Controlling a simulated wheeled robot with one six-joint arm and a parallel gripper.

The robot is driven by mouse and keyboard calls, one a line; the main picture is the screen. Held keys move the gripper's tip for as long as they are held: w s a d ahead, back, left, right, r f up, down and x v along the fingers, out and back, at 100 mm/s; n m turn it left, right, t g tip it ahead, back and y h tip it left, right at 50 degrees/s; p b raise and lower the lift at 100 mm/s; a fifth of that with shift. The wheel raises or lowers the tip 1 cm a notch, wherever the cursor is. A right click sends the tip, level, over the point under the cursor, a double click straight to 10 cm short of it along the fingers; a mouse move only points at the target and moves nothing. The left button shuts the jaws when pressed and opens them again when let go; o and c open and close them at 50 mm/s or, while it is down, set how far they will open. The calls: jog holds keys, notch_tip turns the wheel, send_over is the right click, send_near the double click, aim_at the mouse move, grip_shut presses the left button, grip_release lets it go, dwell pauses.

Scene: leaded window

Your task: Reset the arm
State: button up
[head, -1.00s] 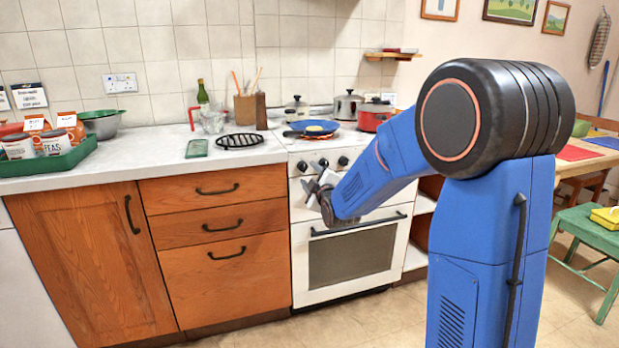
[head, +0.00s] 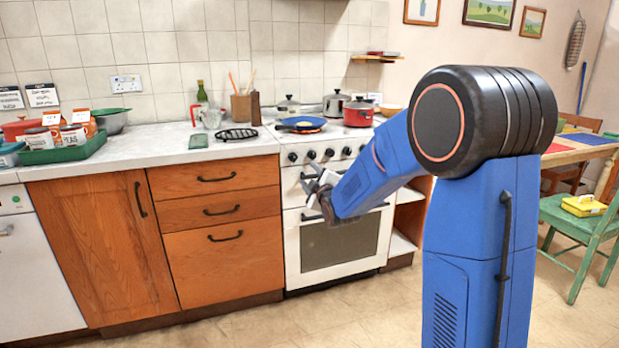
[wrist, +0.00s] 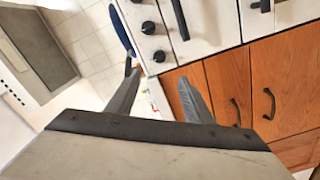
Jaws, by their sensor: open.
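My blue arm with its black and orange elbow stands at the right of the head view, folded downward to the left. My gripper (head: 318,186) hangs in front of the white stove (head: 335,245), near its upper front. In the wrist view my gripper (wrist: 160,90) shows two grey fingers spread apart, with nothing between them. The stove's control knobs (wrist: 152,42) and the wooden drawer fronts (wrist: 280,80) show beyond the fingers.
A blue pan (head: 302,124), a red pot (head: 358,113) and a steel pot (head: 335,104) stand on the stove. A green tray (head: 65,152) of tins is on the counter (head: 170,155). A green chair (head: 575,220) holds a yellow box (head: 583,205). Floor is clear in front.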

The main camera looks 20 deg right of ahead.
jog(key=shift+s, duration=0.1)
jog(key=s+f+m+g, duration=0.2)
jog(key=s+m+g, duration=0.2)
jog(key=s, duration=1.4)
jog(key=s+f+m+g, duration=0.3)
jog(key=s+m+g, duration=0.1)
jog(key=s, duration=1.4)
jog(key=s+f+m+g+h, duration=0.1)
jog(key=s+f+m+g, duration=0.2)
jog(key=s, duration=1.5)
jog(key=shift+d+m+g, duration=0.25)
jog(key=shift+m+g, duration=0.55)
jog(key=shift+g, duration=0.3)
